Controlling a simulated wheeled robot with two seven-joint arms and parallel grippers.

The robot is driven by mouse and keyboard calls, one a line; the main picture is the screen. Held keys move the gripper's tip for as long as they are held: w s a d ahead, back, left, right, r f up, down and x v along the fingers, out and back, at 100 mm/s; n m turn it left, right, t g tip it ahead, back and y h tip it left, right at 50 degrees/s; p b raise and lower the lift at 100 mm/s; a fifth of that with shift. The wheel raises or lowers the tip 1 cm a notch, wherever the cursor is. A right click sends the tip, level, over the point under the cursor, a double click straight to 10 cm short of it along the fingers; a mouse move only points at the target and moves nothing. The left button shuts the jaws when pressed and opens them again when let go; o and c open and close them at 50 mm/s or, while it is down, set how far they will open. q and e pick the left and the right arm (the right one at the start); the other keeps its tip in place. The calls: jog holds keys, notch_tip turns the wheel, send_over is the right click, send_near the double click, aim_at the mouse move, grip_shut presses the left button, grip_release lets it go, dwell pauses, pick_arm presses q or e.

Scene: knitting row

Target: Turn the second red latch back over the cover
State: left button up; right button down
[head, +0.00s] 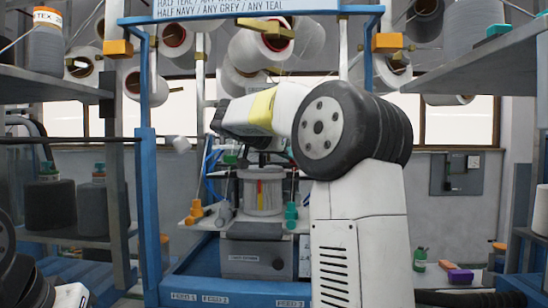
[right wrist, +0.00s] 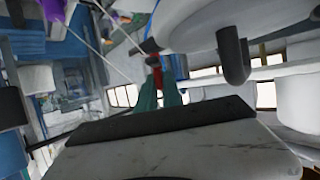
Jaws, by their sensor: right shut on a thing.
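My right gripper (right wrist: 158,94) shows in the right wrist view as two teal fingers. They are closed on a small red piece (right wrist: 155,72), which looks like a red latch. Its far end and the cover beside it cannot be made out clearly. In the head view my right arm reaches in from the right, above the knitting machine (head: 262,190) with its pale cylinder. Its wrist with a yellow band points left, and the fingers and latch are not distinguishable there. My left gripper is out of view; only part of my left arm shows at the bottom left.
A blue frame (head: 148,200) surrounds the machine, with yarn cones (head: 258,50) above it. Shelves with grey cones (head: 50,203) stand on the left, and another shelf (head: 480,60) is at the upper right. Orange and teal parts (head: 291,215) flank the cylinder.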

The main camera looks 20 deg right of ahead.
jog(key=shift+w+a+m+g+h, duration=0.15)
jog(key=shift+m+g+h, duration=0.45)
jog(key=shift+m+g, duration=0.9)
jog(key=shift+g, duration=0.2)
jog(key=c, duration=1.5)
grip_release()
jog(key=shift+v, duration=3.85)
